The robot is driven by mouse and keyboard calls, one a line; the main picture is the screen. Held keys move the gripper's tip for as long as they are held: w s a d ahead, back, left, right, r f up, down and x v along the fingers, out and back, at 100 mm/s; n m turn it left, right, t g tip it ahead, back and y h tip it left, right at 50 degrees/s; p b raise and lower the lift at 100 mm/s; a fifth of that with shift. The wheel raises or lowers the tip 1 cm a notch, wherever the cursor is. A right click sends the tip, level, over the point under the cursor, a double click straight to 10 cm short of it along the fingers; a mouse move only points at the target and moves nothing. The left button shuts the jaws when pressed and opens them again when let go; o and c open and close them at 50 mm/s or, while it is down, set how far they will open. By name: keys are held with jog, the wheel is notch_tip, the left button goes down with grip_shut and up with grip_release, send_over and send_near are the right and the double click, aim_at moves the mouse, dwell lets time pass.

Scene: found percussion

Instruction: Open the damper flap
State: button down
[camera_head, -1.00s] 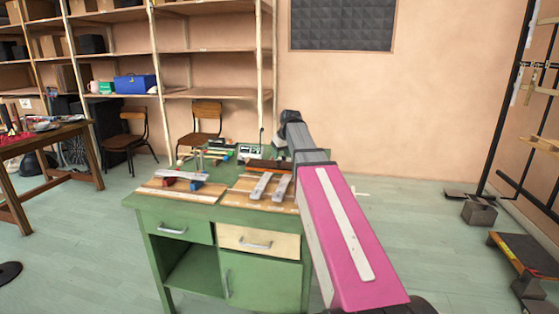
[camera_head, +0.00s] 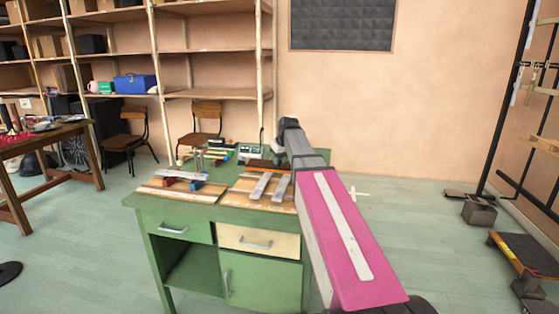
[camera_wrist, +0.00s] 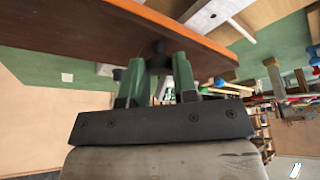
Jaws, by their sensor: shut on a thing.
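The damper flap (camera_wrist: 130,25) is a reddish-brown board across the top of the wrist view, with a small dark knob (camera_wrist: 158,48) at its near edge. My gripper (camera_wrist: 159,62) has its two green fingers on either side of this knob and is shut on it. In the head view, part of the brown flap (camera_head: 262,163) shows at the back of the green desk, behind pale bars. My arm hides the gripper and the right part of the flap there.
The green desk (camera_head: 190,212) carries a wooden board with two pale bars (camera_head: 270,186), and another board with red and blue blocks (camera_head: 180,182) at left. Small instruments stand at its back. A chair (camera_head: 205,122) and shelves are behind.

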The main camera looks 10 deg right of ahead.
jog(key=shift+w, duration=0.1)
jog(key=shift+w+d+r+m+g+y, duration=0.15)
jog(key=shift+w+r+g+y, duration=0.1)
jog(key=shift+w+r+g, duration=0.25)
jog(key=shift+w+d+r+m+g+y, duration=0.15)
jog(key=shift+w+r+g+y, duration=0.15)
jog(key=shift+g, duration=0.4)
jog(key=shift+w+d+r+g+y, duration=0.15)
jog(key=shift+w+r+g+y, duration=0.15)
jog(key=shift+g, duration=0.45)
jog(key=shift+w+d+r+g+y, duration=0.15)
jog(key=shift+w+g+y, duration=0.15)
jog(key=shift+g, duration=0.45)
jog(key=c, duration=0.9)
grip_release()
